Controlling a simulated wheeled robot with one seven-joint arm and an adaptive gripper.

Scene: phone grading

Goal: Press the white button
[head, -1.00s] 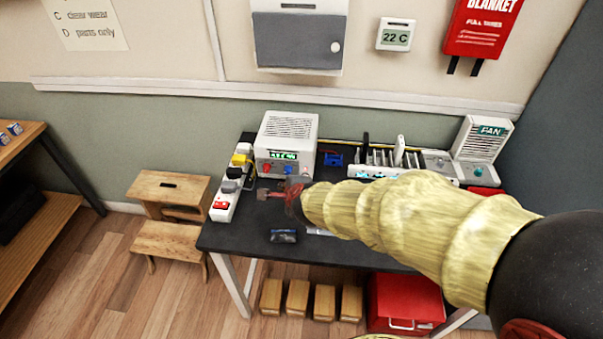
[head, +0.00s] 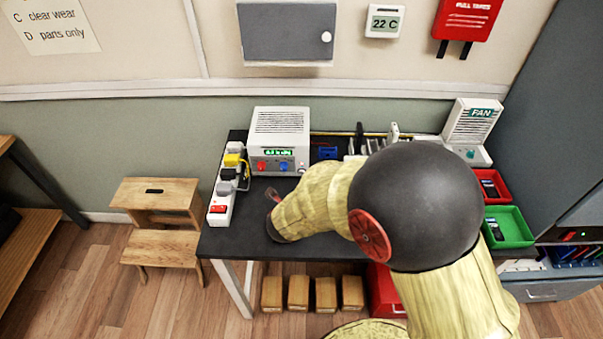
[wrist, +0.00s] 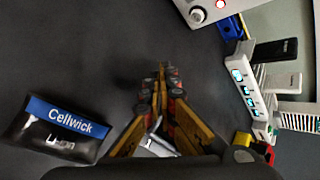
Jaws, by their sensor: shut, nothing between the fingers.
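The white power supply (head: 279,120) stands at the back of the dark bench, with a green display and red and blue knobs. A small round white button (wrist: 197,14) shows on its front at the top of the wrist view, beside a lit red spot. In the head view the button (head: 302,170) is tiny at the front's lower right. My gripper (wrist: 161,75) is shut and empty over the bench, apart from the button. In the head view my gripper (head: 273,195) is partly hidden by my arm, in front of the power supply.
A power strip (head: 221,197) with plugs lies left of the power supply. A black Cellwick packet (wrist: 62,128) lies on the bench. A charging rack (wrist: 247,90) holding phones stands right. Red (head: 503,189) and green (head: 527,228) bins are at the bench's right.

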